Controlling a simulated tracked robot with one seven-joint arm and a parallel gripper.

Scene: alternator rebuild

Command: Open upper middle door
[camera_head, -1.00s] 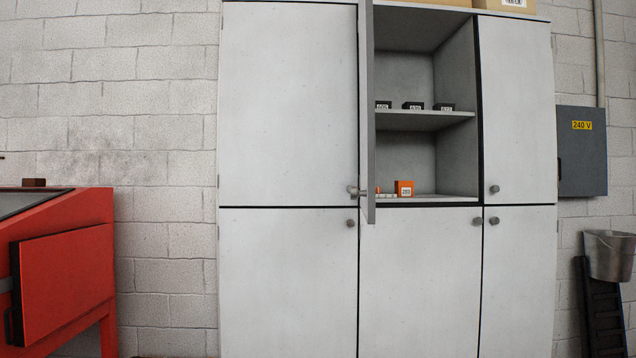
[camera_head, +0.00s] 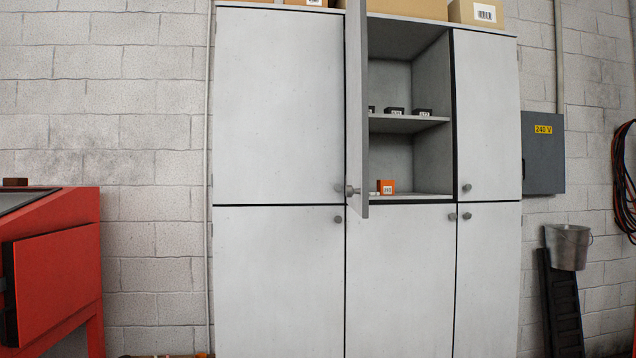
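The upper middle door (camera_head: 357,110) of the grey cabinet (camera_head: 280,110) stands swung out toward me, seen nearly edge-on, hinged on the left side of its opening. Its round knob (camera_head: 352,190) is near the bottom of the door. The opened compartment (camera_head: 390,160) shows a shelf (camera_head: 410,124) with small black boxes on it. An orange box (camera_head: 386,187) sits on the compartment floor. The other cabinet doors look shut. The door hides part of the compartment's left side. My gripper is not in view.
A red machine (camera_head: 55,270) stands at the left. A grey 240 V box (camera_head: 543,153) is on the wall to the right, with a metal bucket (camera_head: 568,247) and a black ramp-like piece (camera_head: 560,305) below. Cardboard boxes (camera_head: 482,13) sit on top of the cabinet.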

